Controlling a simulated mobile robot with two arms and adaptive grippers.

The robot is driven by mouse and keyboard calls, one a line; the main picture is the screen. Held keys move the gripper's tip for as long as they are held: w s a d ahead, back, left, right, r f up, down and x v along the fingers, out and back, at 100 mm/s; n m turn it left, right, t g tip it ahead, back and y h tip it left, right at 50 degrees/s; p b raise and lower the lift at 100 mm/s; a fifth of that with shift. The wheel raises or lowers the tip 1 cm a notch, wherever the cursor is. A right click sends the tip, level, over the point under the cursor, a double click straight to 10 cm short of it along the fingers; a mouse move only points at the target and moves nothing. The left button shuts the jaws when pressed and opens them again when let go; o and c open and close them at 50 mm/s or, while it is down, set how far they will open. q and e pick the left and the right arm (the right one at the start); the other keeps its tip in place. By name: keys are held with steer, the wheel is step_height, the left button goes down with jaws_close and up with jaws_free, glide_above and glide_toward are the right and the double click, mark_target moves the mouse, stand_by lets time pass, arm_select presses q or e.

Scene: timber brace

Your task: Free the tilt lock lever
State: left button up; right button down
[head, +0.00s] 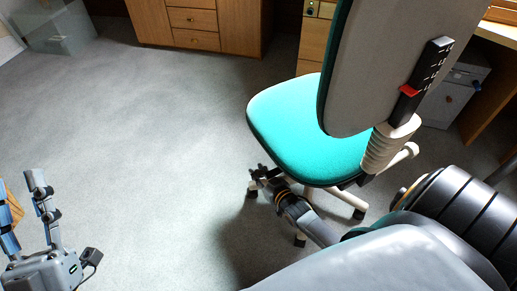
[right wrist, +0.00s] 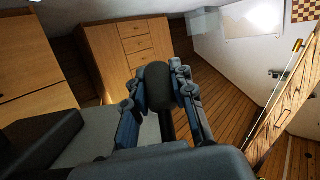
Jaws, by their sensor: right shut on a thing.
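The office chair has a teal seat (head: 290,125) and a grey-shelled backrest (head: 375,60), seen from behind and above. My right gripper (head: 262,173) is beside the near left edge of the seat, low and close to the chair's base. In the right wrist view my right gripper (right wrist: 158,75) is shut on the dark rounded knob of a lever (right wrist: 157,92), which I take for the tilt lock lever. The knob sits between the fingers, and its far end is hidden.
A black strip with a red tab (head: 409,91) runs up the backrest. A wooden drawer cabinet (head: 195,22) stands at the back, with a grey cabinet (head: 450,95) at the right. The chair's feet (head: 345,205) spread under the seat.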

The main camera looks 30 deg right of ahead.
steer(key=shift+s+f+g+p, duration=0.2)
steer(key=shift+g+p, duration=0.1)
steer(key=shift+p, duration=0.3)
arm_select(q)
steer(key=w+f+g+y, duration=0.1)
steer(key=w+f+g, duration=0.2)
steer(key=f+g, duration=0.2)
steer(key=shift+w+f+y, duration=0.3)
steer(key=shift+f+y, duration=0.1)
steer(key=shift+f, duration=0.55)
arm_select(e)
steer(key=c, duration=1.1)
jaws_free()
steer(key=shift+s, duration=0.15)
steer(key=v, duration=1.1)
steer(key=shift+s+r, duration=0.2)
steer(key=shift+s, duration=0.1)
